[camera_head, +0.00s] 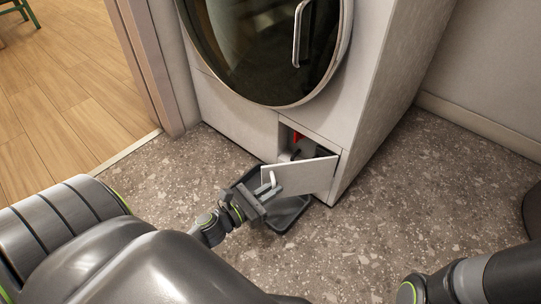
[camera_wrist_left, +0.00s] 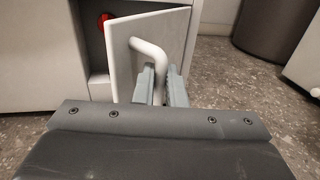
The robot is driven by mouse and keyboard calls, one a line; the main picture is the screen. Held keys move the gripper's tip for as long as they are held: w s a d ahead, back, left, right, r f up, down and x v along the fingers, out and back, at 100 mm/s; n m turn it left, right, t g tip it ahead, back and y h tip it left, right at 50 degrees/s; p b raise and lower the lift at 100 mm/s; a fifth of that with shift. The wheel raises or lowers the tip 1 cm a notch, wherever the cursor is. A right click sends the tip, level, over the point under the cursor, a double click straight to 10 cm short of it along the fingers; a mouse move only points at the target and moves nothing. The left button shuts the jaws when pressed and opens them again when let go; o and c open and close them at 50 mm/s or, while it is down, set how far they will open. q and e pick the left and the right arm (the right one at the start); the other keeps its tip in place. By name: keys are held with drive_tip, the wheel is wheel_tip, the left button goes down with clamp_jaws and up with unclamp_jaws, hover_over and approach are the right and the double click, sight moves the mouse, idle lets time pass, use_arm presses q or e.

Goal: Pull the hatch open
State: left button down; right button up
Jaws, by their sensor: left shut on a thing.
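The hatch (camera_head: 308,177) is a small white door low on the front of the washer. It stands partly open, swung outward, with its hinge side at the right. In the left wrist view the hatch (camera_wrist_left: 171,30) fills the upper middle, with a white bent handle (camera_wrist_left: 150,50) on its face. My left gripper (camera_head: 268,191) is shut on the handle. In the left wrist view the gripper's fingers (camera_wrist_left: 161,84) close around the handle's lower end. The right gripper is not in view; only part of my right arm shows at the lower right.
The compartment behind the hatch shows a red part (camera_head: 297,137). A dark tray (camera_head: 290,214) lies on the speckled floor below the hatch. The washer (camera_head: 235,104) has a large round glass door (camera_head: 262,50) above. Floor to the right is clear, up to a dark rounded object (camera_head: 533,210).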

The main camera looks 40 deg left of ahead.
use_arm(q)
drive_tip(key=shift+w+d+r, duration=0.1)
drive_tip(key=shift+w+r, duration=0.15)
drive_tip(key=c, duration=1.5)
unclamp_jaws()
drive_tip(key=shift+w+d, duration=0.1)
drive_tip(key=shift+d, duration=0.05)
drive_tip(key=shift+f, duration=0.15)
drive_tip(key=shift+s+a, duration=0.2)
drive_tip(key=p+v, duration=0.2)
drive_tip(key=v, duration=1.5)
drive_tip(key=shift+s, duration=0.1)
